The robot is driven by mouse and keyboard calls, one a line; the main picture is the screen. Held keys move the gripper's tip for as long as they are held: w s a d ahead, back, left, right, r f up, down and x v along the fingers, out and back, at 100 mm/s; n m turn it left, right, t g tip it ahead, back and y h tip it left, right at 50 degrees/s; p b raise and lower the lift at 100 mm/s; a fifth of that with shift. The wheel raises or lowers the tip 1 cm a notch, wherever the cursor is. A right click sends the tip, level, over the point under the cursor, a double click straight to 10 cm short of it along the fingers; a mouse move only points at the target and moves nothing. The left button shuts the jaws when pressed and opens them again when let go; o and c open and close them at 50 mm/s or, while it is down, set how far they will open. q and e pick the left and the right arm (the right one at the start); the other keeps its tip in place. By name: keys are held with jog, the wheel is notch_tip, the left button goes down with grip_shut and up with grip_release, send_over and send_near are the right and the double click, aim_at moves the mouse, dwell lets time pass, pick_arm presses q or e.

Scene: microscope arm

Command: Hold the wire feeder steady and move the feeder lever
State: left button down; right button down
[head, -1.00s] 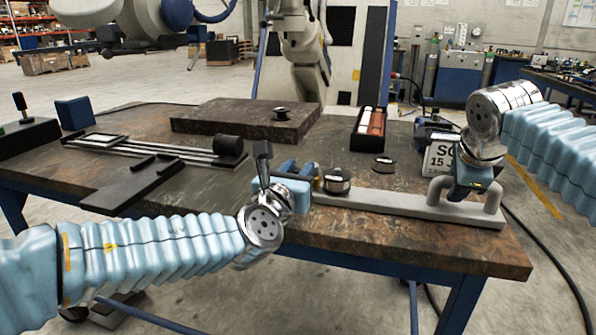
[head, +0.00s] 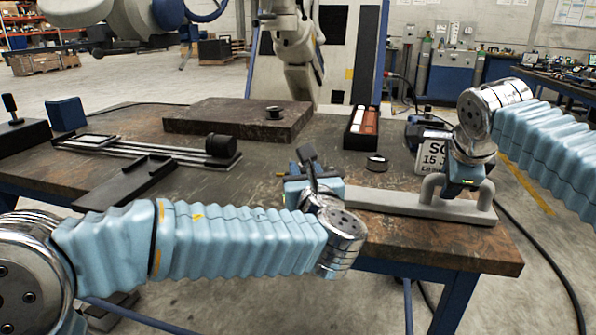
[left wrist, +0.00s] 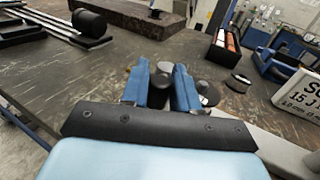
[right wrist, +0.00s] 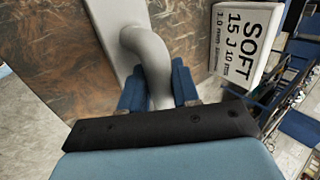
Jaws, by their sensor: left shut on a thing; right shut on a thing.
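The wire feeder is a long grey bar (head: 400,202) along the table's front edge, with a thick grey arched handle (head: 488,196) at its right end. My right gripper (head: 458,186) is shut on this handle; in the right wrist view the handle (right wrist: 150,55) passes between the blue fingers. My left gripper (head: 298,172) is at the bar's left end. In the left wrist view its fingers are closed around a rounded grey knob (left wrist: 165,67), apparently the feeder lever's. A dark roller (left wrist: 207,93) is partly hidden behind the right finger. The lever's shaft is hidden.
A white sign block (head: 432,150) stands behind the handle. A small black disc (head: 377,163) lies behind the bar. A tray of rods (head: 362,128) and a dark stone slab (head: 235,120) are further back.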

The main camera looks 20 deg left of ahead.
pick_arm(q)
jog(key=shift+w+d+n+g+y, duration=0.1)
jog(key=shift+d+n+g+y, duration=0.25)
jog(key=shift+n+g+y, duration=0.25)
jog(key=shift+w+d+n+g+y, duration=0.1)
jog(key=shift+d+n+g+y, duration=0.2)
jog(key=shift+n+y, duration=0.35)
pick_arm(e)
jog(key=shift+a, duration=0.15)
pick_arm(q)
jog(key=shift+y, duration=0.25)
pick_arm(e)
jog(key=shift+r, duration=0.1)
pick_arm(q)
jog(key=c, duration=1)
grip_release()
jog(key=v, duration=1.2)
pick_arm(e)
jog(key=c, duration=0.7)
grip_release()
jog(key=shift+c, duration=0.2)
